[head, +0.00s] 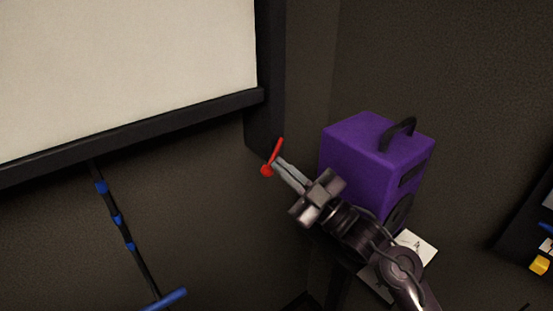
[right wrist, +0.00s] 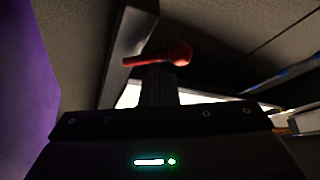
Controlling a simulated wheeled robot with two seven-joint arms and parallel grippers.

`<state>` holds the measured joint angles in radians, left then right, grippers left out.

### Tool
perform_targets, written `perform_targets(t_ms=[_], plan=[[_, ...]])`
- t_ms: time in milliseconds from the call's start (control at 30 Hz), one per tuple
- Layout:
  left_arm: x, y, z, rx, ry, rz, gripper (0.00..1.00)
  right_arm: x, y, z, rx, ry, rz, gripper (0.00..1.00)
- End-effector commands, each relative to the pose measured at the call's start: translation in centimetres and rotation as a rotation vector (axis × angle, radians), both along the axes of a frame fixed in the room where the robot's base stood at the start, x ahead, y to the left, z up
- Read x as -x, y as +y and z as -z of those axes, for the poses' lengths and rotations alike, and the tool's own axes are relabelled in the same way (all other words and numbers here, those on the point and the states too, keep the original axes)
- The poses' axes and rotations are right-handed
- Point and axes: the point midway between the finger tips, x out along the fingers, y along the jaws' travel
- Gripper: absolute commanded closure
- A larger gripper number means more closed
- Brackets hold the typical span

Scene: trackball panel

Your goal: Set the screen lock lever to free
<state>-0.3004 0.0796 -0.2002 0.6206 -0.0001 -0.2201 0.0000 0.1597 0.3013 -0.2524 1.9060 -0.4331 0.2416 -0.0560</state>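The red screen lock lever (head: 278,151) is at the lower right corner of the screen frame, its arm slanting up and right from a round red knob. My right gripper (head: 281,164) reaches it from the lower right, its grey fingertips close together right beside the lever. In the right wrist view the red lever (right wrist: 160,55) lies across just beyond the dark fingers (right wrist: 158,85). The fingers look shut with nothing visible between them; whether they touch the lever I cannot tell. My left gripper is out of view.
The pale screen (head: 120,70) with its black frame fills the upper left. A purple box (head: 365,150) with a black handle stands close to my right arm, on a surface with white papers (head: 417,246). A dark rod with blue bands (head: 130,246) hangs below the screen.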

Motion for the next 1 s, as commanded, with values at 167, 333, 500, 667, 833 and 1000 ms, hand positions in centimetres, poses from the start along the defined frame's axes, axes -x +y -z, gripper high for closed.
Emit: perform_targets(t_ms=[167,333,500,667,833,1000], plan=[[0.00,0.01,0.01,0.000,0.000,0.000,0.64,-0.06,-0.05,-0.01,0.000,0.000,0.002,1.00],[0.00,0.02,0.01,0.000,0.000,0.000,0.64,-0.06,-0.05,-0.01,0.000,0.000,0.002,1.00],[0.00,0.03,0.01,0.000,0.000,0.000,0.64,-0.05,-0.05,-0.02,0.000,0.000,0.002,1.00],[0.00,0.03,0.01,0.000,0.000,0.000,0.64,-0.04,-0.04,-0.01,0.000,0.000,0.002,1.00],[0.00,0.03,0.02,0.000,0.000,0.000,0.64,-0.04,-0.04,-0.02,0.000,-0.001,0.001,1.00],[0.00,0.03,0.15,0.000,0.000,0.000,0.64,-0.04,-0.04,-0.87,0.000,-0.004,0.001,1.00]])
